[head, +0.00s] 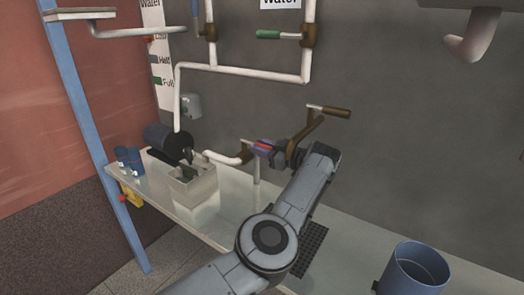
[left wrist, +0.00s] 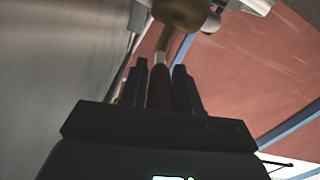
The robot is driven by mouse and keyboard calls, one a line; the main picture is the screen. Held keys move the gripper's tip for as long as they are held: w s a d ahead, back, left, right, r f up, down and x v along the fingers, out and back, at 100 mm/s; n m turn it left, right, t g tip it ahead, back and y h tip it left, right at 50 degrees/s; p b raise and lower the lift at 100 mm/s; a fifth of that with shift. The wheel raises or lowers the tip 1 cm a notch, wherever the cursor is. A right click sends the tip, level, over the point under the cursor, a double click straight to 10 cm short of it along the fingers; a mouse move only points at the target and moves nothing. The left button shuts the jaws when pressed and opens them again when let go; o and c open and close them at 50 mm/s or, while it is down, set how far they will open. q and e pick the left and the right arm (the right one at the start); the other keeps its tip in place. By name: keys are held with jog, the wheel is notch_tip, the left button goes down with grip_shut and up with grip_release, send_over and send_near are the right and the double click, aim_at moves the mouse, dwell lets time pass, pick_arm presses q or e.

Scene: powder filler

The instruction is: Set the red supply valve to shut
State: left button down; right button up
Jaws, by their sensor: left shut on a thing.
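The red valve handle (head: 262,145) shows in the head view beside a brass valve body (head: 245,153) at the end of a white pipe above the bench. My left gripper (head: 268,149) is at this handle. In the left wrist view the red handle (left wrist: 160,88) lies between the two dark fingers of my left gripper (left wrist: 155,82), which is shut on it. The brass valve body (left wrist: 180,12) is just beyond the fingertips. The gripper hides part of the handle, and its exact angle is hard to tell. My right gripper is in neither view.
A crank with a brown grip (head: 330,111) stands close behind my left wrist. A green valve handle (head: 268,34) is on the upper pipe. A larger blue cup (head: 415,272) is at front right.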

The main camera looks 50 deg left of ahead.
pick_arm(q)
jog(key=shift+a+g, duration=0.1)
jog(key=shift+g, duration=0.2)
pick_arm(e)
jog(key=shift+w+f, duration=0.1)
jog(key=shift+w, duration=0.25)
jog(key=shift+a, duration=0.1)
pick_arm(q)
jog(key=c, duration=1.1)
grip_release()
jog(key=o, duration=0.3)
jog(key=shift+a, duration=0.15)
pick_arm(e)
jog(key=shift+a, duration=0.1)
pick_arm(q)
jog(key=shift+w+d, duration=0.1)
jog(key=shift+d, duration=0.1)
jog(key=shift+d, duration=0.2)
jog(key=p+v, duration=0.1)
jog(key=v, duration=0.9)
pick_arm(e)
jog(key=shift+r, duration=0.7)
